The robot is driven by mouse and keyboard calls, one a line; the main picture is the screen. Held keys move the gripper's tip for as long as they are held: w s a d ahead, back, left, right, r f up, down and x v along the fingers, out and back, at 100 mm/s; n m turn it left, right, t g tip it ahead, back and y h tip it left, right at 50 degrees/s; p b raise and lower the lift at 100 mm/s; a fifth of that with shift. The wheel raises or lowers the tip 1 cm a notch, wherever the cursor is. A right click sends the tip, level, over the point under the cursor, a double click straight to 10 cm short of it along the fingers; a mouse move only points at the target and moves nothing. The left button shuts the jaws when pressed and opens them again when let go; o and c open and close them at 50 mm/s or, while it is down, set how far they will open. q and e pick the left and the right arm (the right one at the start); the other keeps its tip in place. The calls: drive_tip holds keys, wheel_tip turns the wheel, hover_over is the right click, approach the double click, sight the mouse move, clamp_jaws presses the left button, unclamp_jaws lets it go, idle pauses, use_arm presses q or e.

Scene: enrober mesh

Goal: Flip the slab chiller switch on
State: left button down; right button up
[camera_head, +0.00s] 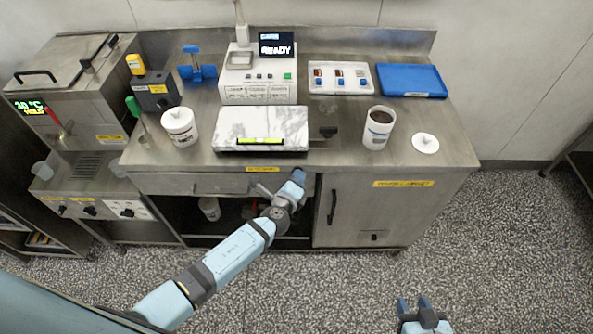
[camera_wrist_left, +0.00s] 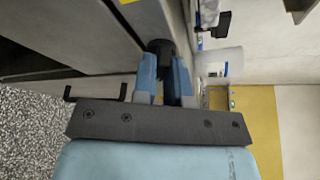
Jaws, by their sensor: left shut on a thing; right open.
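The marble slab (camera_head: 262,125) lies on the counter with a green level (camera_head: 260,141) on it. My left gripper (camera_head: 298,177) is at the counter's front edge, below and right of the slab. In the left wrist view, my left gripper's fingers (camera_wrist_left: 164,82) are shut on a dark round knob (camera_wrist_left: 160,46) on the counter front. In the head view the gripper hides this knob, so I cannot tell its switch position. My right gripper (camera_head: 425,310) is open and empty over the floor at bottom right.
Below are an open shelf and a cabinet door with a black handle (camera_head: 332,207).

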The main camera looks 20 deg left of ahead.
use_arm(q)
drive_tip(key=shift+w+r, duration=0.15)
drive_tip(key=shift+r, duration=0.05)
drive_tip(key=c, duration=1.2)
unclamp_jaws()
drive_tip(key=shift+o, duration=0.2)
drive_tip(key=s+r+b, duration=0.1)
drive_tip(key=s+r, duration=0.1)
drive_tip(key=s, duration=1.1)
drive_tip(key=shift+s+a+r, duration=0.15)
drive_tip(key=shift+a, duration=0.2)
